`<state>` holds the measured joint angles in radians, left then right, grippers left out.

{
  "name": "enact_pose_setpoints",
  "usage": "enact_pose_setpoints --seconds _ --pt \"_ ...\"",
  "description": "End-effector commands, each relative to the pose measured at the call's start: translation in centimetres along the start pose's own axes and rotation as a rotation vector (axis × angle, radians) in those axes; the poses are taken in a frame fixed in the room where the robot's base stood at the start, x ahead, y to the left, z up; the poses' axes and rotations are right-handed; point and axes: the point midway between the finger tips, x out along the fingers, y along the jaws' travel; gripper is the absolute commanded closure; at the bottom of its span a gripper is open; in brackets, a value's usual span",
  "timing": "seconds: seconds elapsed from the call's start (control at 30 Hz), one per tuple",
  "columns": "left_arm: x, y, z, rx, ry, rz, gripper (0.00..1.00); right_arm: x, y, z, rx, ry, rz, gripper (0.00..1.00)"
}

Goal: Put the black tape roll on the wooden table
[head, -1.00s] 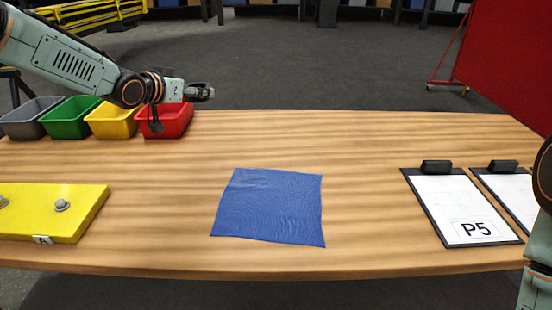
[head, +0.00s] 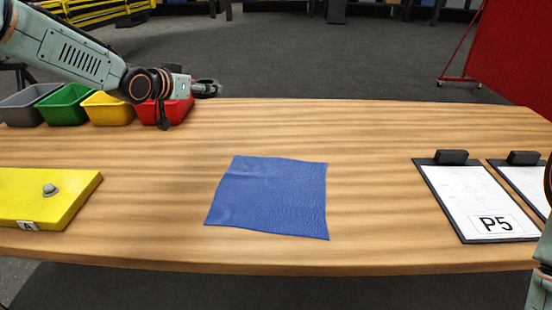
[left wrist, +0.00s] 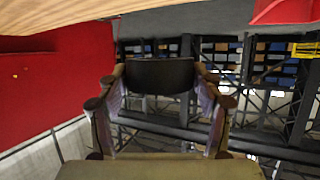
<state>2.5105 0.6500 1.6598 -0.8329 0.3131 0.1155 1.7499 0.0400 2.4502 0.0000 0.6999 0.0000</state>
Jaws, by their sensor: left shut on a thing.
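The black tape roll (left wrist: 160,75) shows in the left wrist view as a dark curved band between the two fingers of my left gripper (left wrist: 160,88). The gripper is shut on it. In the head view my left gripper (head: 208,88) is at the table's back left, above and right of the red bin. The roll is hard to tell from the fingers there. The wooden table (head: 370,130) spans the head view, with the gripper raised near its far edge. My right gripper is out of view; only part of my right arm shows at the right edge.
Grey, green, yellow and red bins (head: 172,112) line the back left. A yellow block (head: 60,205) lies at left, a blue cloth (head: 270,198) in the middle, and two clipboards (head: 470,190) at right. Bare wood lies between them and behind the cloth.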

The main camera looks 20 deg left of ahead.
Motion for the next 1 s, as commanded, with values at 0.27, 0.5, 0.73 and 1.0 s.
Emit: enact_pose_setpoints --seconds 0.27,0.5,0.73,1.0 --pt "1.8 0.0 3.8 0.001 0.000 0.000 0.72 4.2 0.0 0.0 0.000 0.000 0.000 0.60" --pt "2.8 0.0 5.8 0.000 -0.003 0.000 0.72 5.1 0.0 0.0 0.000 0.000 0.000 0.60" --pt "4.2 0.0 9.3 0.001 -0.002 0.000 0.72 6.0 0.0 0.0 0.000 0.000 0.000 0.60" --pt "5.0 0.0 11.2 0.001 -0.002 0.000 0.72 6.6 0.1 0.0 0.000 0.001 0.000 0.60"
